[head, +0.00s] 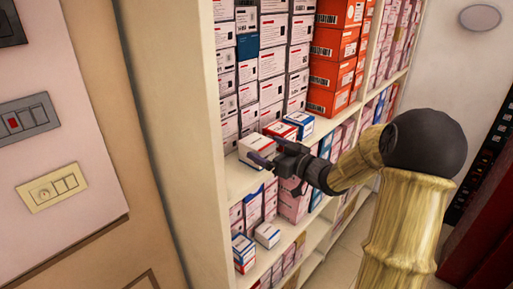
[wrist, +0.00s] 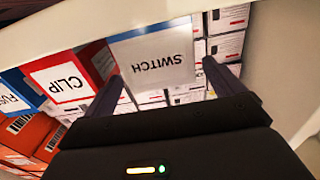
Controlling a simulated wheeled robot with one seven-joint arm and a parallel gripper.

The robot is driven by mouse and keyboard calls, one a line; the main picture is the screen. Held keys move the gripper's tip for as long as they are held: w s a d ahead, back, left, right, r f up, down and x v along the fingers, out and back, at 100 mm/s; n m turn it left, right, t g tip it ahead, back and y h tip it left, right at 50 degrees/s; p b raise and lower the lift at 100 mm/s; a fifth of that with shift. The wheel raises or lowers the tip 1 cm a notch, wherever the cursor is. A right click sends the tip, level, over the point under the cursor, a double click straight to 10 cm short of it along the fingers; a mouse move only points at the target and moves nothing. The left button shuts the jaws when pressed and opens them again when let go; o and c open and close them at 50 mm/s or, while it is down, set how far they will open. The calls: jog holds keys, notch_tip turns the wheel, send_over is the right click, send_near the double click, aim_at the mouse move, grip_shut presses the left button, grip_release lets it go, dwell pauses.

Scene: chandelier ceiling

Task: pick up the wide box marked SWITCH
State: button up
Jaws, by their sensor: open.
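The wide box marked SWITCH (wrist: 152,62) is white with a grey-blue edge, and its label reads upside down in the wrist view. In the head view the white box (head: 254,143) stands at the front left of the shelf. My gripper (head: 266,148) is at the front of this box, with its fingers apart. In the wrist view my gripper (wrist: 164,76) has one finger towards each side of the SWITCH box, and nothing is shut between them. I cannot tell whether the fingers touch it.
A red-edged CLIP box (wrist: 62,78) and a blue-edged FUSE box (wrist: 20,92) stand beside the SWITCH box. Stacked white boxes (head: 272,62) and orange boxes (head: 332,72) fill the shelf behind. The shelf's side panel (head: 195,120) rises close on the left.

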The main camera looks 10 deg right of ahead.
aim_at(255, 140)
dwell(0.3)
jog(key=shift+w+a+r+p, duration=0.15)
jog(key=shift+w+a+p, duration=0.1)
jog(key=shift+p, duration=0.1)
jog(key=p+x, duration=0.2)
jog(key=x, duration=0.2)
jog(key=shift+w+a+p, duration=0.15)
jog(key=shift+w+p, duration=0.1)
jog(key=shift+p, duration=0.1)
jog(key=c, duration=1.1)
notch_tip(255, 140, up, 10)
jog(key=b, duration=0.2)
jog(key=shift+b, duration=0.3)
